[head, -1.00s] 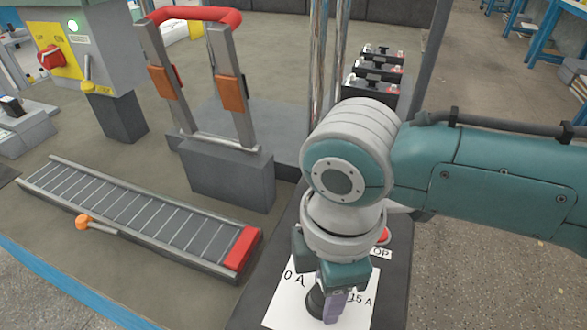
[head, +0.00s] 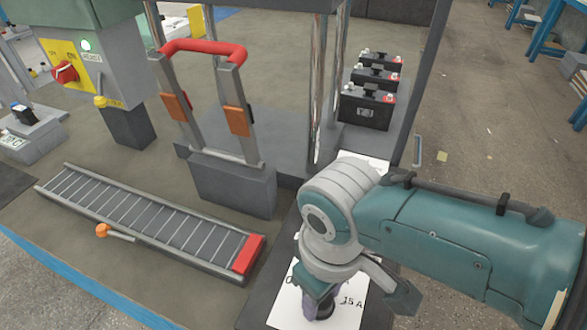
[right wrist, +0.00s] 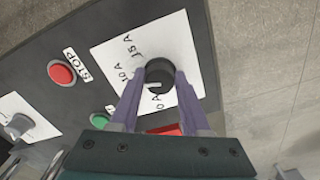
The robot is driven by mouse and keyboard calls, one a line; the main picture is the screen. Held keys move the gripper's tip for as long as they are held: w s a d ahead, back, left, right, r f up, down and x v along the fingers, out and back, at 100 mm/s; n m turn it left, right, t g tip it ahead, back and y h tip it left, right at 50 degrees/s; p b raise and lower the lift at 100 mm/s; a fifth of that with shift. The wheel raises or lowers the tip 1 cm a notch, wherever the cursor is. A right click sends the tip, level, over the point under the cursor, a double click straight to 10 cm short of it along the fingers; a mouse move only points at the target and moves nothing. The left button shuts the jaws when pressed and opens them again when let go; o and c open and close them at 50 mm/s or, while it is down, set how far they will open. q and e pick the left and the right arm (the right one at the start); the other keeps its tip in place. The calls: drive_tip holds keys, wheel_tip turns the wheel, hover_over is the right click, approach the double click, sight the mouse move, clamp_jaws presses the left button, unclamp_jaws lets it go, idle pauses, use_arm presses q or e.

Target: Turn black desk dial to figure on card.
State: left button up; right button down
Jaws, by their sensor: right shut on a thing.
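The black dial (right wrist: 159,70) sits on a white scale plate (right wrist: 182,45) marked 0 A, 10 A and 15 A in the right wrist view. My right gripper (right wrist: 161,78) is shut on the dial, with one purple finger on each side. In the head view the right gripper (head: 318,296) reaches down over the plate (head: 348,318), and the dial (head: 325,309) is partly hidden. A white card (head: 372,163) behind my arm is mostly covered, and no figure on it is readable. My left gripper is out of view.
Next to the plate are a red STOP button (right wrist: 62,74) and a green button (right wrist: 99,120). A grey knob (right wrist: 18,125) is farther left. Several black batteries (head: 366,107) stand behind my arm. A roller conveyor (head: 150,222) and a red-handled frame (head: 205,50) are to the left.

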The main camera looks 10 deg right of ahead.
drive_tip(key=m+p, duration=0.1)
drive_tip(key=m, duration=0.4)
drive_tip(key=shift+a+r+m, duration=0.1)
drive_tip(key=shift+m, duration=0.2)
drive_tip(key=m, duration=0.4)
drive_tip(key=shift+m+p, duration=0.4)
drive_tip(key=shift+c, duration=1.9)
unclamp_jaws()
